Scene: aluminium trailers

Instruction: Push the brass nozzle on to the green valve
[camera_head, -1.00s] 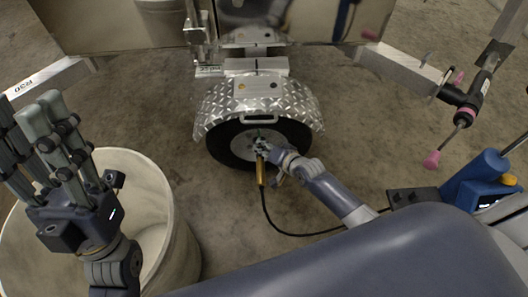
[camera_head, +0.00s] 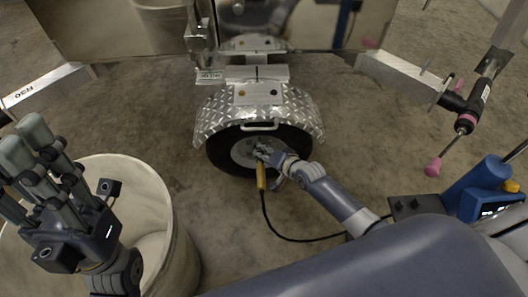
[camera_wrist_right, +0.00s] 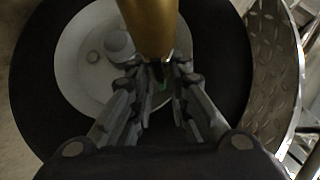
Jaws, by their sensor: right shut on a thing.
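The brass nozzle (camera_head: 261,176) hangs in front of the trailer wheel, with a black hose running from its lower end. My right gripper (camera_head: 264,153) is at the wheel hub, shut on the brass nozzle. In the right wrist view the nozzle (camera_wrist_right: 147,26) comes in from the top, and its lower end is between the fingers. A small green spot (camera_wrist_right: 162,85) shows between the fingers, perhaps the green valve. Whether nozzle and valve touch is hidden. My left gripper (camera_head: 24,152) is open and empty, raised over a pale bin at the left.
The wheel's black tyre (camera_head: 296,140) sits under a diamond-plate fender (camera_head: 212,118). The pale round bin (camera_head: 184,235) stands at the left. A blue device (camera_head: 478,188) is at the right, below a tool with pink tips (camera_head: 465,122).

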